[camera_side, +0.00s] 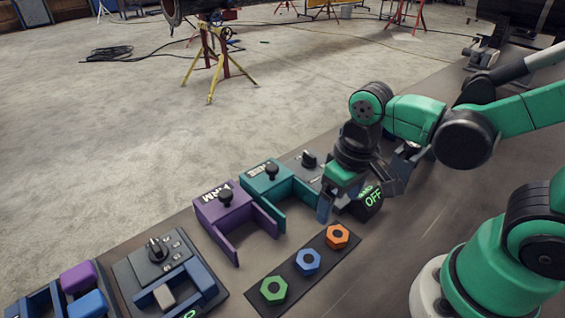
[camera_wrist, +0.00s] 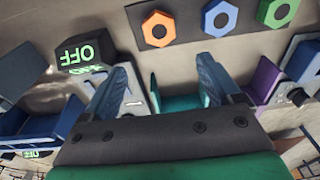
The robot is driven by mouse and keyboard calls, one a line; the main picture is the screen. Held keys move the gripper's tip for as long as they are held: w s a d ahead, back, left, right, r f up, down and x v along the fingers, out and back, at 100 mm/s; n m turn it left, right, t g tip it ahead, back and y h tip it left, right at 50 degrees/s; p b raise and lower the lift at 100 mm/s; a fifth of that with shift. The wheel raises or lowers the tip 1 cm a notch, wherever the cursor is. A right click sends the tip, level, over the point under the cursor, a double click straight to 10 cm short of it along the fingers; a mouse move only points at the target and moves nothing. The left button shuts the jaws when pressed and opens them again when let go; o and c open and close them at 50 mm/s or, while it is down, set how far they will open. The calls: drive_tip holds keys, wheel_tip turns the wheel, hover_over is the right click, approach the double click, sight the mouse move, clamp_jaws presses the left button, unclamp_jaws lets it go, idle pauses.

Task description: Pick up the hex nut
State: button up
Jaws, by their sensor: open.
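Three hex nuts lie in a row on a dark strip (camera_side: 322,249): an orange nut (camera_side: 337,229), a blue nut (camera_side: 308,252) and a green nut (camera_side: 265,291). In the wrist view, the orange nut (camera_wrist: 147,30), the blue nut (camera_wrist: 211,18) and the green nut (camera_wrist: 268,11) show along the top, beyond my fingertips. My gripper (camera_wrist: 165,66) is open, with nothing between its blue fingers. In the side view, my gripper (camera_side: 345,205) hangs behind and slightly right of the orange nut, apart from all three nuts.
A dark box reading OFF (camera_side: 372,203) stands close beside my gripper. Teal (camera_side: 262,187) and purple (camera_side: 222,212) brackets with black knobs stand left of it. A dark panel with a knob (camera_side: 170,265) and blue-walled holders lie further left. The bench right of the strip is clear.

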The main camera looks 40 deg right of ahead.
sight(337, 233)
drive_tip(key=shift+s+a+f+g, duration=0.15)
drive_tip(key=shift+s+f+g, duration=0.35)
drive_tip(key=shift+f, duration=2.7)
clamp_jaws()
drive_tip(key=shift+r, duration=0.25)
wheel_tip(337, 233, up, 22)
drive_tip(key=shift+r, duration=0.25)
